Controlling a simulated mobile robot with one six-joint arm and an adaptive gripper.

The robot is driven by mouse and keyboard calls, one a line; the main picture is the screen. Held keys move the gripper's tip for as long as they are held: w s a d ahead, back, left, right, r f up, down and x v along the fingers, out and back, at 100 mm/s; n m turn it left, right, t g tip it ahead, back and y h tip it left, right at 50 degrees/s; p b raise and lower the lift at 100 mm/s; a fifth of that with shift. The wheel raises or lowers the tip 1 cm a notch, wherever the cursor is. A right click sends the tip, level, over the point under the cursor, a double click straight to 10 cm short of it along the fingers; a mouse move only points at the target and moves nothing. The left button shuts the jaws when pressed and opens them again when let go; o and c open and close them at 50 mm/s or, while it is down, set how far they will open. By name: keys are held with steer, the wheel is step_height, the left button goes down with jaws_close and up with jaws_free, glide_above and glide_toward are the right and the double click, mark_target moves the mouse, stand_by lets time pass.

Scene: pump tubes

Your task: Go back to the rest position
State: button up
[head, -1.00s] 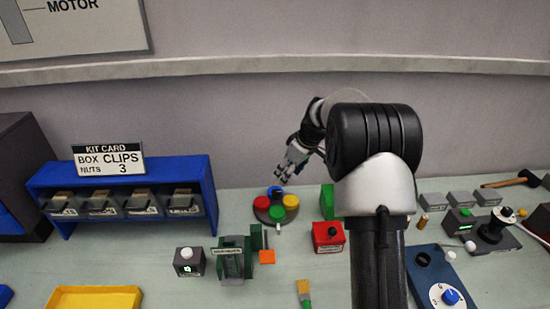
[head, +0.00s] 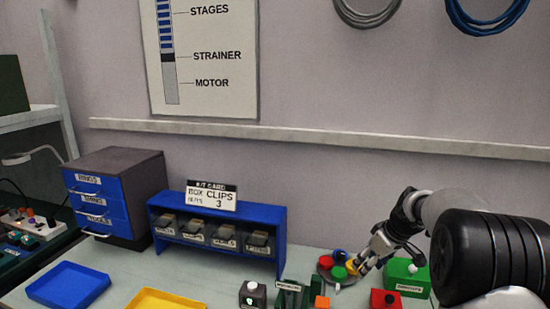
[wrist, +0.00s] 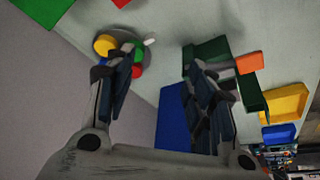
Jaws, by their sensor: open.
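My gripper (head: 371,258) is at the right in the head view, above the bench beside a round stand of coloured caps (head: 338,270). In the wrist view my gripper (wrist: 165,75) has its two fingers spread wide apart, with nothing between them. The coloured caps (wrist: 105,45) show beyond the left finger there, partly hidden by it. My arm reaches in from the right edge of the head view.
A green box (head: 405,275) and a red box (head: 385,299) stand near my gripper. A blue rack of bins (head: 282,225) with a kit card (head: 211,195) stands left of it. A drawer cabinet (head: 150,195), blue tray (head: 68,284) and yellow tray (head: 165,300) are farther left.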

steer(key=s+a+r+m, duration=0.1)
steer(key=s+a+r, duration=0.25)
steer(key=s, duration=0.25)
steer(key=s+a+r+m+h, duration=0.1)
steer(key=s+a+r, duration=0.2)
steer(key=s+r, duration=0.25)
steer(key=s+a+r+m, duration=0.1)
steer(key=s+a+r, duration=0.25)
steer(key=s, duration=0.35)
steer(key=s+a+f+m, duration=0.1)
steer(key=s, duration=0.9)
steer(key=s+a+f+m+h, duration=0.1)
steer(key=s, duration=0.8)
steer(key=shift+s+a+f+m+t, duration=0.3)
steer(key=shift+s+f+m, duration=0.1)
